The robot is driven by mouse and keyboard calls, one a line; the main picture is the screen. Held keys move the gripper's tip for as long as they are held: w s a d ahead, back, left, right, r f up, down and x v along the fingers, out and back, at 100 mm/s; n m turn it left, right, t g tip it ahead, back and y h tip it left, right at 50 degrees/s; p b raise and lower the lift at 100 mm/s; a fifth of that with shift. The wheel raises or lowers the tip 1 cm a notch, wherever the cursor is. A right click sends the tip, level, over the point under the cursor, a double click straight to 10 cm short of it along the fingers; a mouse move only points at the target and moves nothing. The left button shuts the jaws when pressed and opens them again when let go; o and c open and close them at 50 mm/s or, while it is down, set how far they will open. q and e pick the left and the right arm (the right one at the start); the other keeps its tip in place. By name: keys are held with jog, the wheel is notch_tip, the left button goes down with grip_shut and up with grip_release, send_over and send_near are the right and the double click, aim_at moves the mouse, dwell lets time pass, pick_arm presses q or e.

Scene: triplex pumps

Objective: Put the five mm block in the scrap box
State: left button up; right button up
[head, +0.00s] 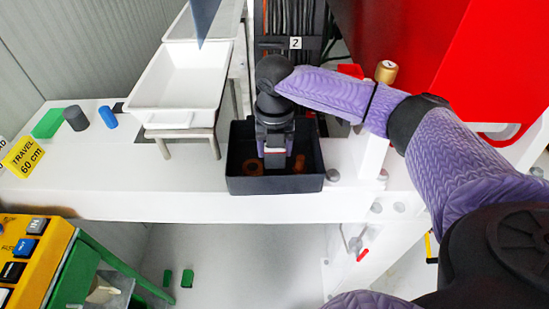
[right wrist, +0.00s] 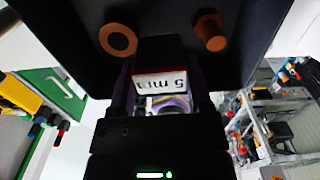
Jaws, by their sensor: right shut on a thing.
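The black scrap box (head: 276,184) stands on the white bench in the middle of the head view. My right gripper (head: 275,160) points down into it from above. In the right wrist view, my right gripper (right wrist: 163,95) is shut on the five mm block (right wrist: 162,84), which shows a white label reading "5 mm" and a dark red edge. The block is over or inside the box; its height above the floor is hard to tell. A brown ring (right wrist: 117,40) and a brown plug (right wrist: 210,31) lie in the box. My left gripper is not in view.
A white tray (head: 160,112) on a metal stand is left of the box. A green block (head: 48,123), a grey cylinder (head: 76,118) and a blue cylinder (head: 108,117) lie further left. A brass cylinder (head: 386,71) and a red machine (head: 460,60) are on the right.

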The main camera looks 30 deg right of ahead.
aim_at(275, 158)
jog(key=shift+f, duration=1.6)
jog(key=shift+f, duration=0.15)
jog(key=o, duration=1.3)
notch_tip(275, 158, up, 12)
jog(key=shift+r+p, duration=0.2)
jog(key=shift+p, duration=0.6)
